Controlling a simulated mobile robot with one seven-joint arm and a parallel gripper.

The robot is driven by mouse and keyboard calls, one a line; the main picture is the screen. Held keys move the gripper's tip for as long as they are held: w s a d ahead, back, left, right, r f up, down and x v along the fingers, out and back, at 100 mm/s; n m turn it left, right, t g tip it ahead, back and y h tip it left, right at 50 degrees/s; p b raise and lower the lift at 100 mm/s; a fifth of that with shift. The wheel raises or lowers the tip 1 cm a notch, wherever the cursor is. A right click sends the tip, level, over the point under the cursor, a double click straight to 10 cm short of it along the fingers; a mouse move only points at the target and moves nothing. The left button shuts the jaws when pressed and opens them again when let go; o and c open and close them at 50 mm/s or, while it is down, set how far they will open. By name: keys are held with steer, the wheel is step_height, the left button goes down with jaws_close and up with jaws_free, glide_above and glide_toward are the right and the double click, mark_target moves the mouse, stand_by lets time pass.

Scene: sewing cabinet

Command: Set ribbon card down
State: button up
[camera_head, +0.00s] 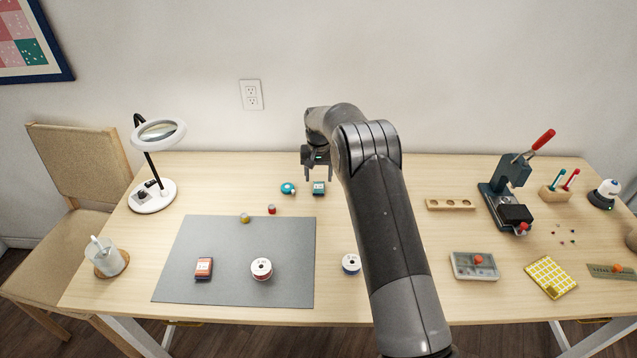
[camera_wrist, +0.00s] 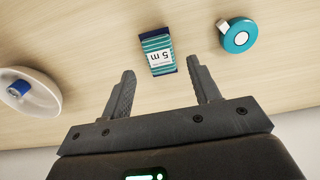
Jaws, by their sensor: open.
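A small teal-striped ribbon card marked "5 m" (camera_wrist: 157,52) lies flat on the wooden table; it also shows at the back of the table in the head view (camera_head: 319,188). My gripper (camera_head: 318,178) is open, with its fingers pointing down at the back of the table, near the teal card. In the wrist view the card lies ahead of and between the two spread fingers, with nothing gripped. A second card, red and dark (camera_head: 204,268), lies on the grey mat (camera_head: 180,240).
A teal round tape measure (camera_wrist: 238,35) lies beside the teal card. A white dish with a blue item (camera_wrist: 30,92) is on its other side. Ribbon spools (camera_head: 262,269) (camera_head: 351,263) stand in front. A magnifier lamp (camera_head: 153,196) is left; a press (camera_head: 508,200) is right.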

step_height(320, 180, up, 8)
step_height(320, 180, up, 14)
steer(key=t, duration=0.1)
glide_above(319, 187)
steer(key=s+d, duration=0.5)
steer(key=s, duration=0.3)
steer(key=s+d+r+t, duration=0.1)
steer(key=s+d+r, duration=0.2)
steer(key=s+r, duration=0.25)
steer(key=s+d+r+t, duration=0.1)
steer(key=s+d+r, duration=0.25)
steer(key=s, duration=0.35)
steer(key=s+d+f+t, duration=0.1)
steer(key=s+d, duration=0.1)
steer(key=s, duration=1.2)
steer(key=s+d+f+t, duration=0.1)
steer(key=s+d, duration=0.1)
steer(key=s, duration=1.1)
steer(key=shift+s+d+f+t, duration=0.15)
steer(key=shift+s+d+t, duration=0.15)
steer(key=shift+s+d, duration=0.1)
